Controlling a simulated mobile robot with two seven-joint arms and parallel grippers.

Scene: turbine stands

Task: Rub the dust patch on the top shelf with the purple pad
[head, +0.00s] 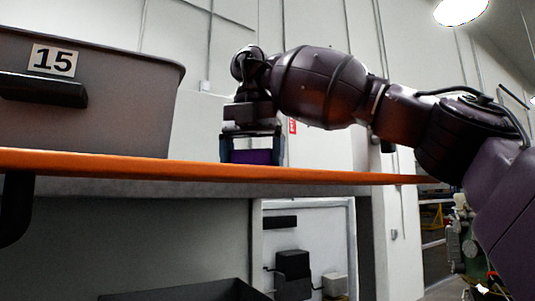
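The top shelf (330,176) shows as an orange front edge seen from slightly below. Its upper surface is hidden, so the dust patch cannot be seen. My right gripper (252,150) comes in from the right and points down over the shelf. Its fingers stand on either side of the purple pad (252,157) and hold it. The pad's underside is hidden behind the shelf edge, so I cannot tell whether it touches the surface. My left gripper is not in view.
A grey bin (120,125) labelled 15 stands on the shelf to the left of the gripper. Another dark bin (190,291) shows below the shelf. A dark bracket (15,210) is under the shelf at the far left. The shelf edge right of the gripper looks free of objects.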

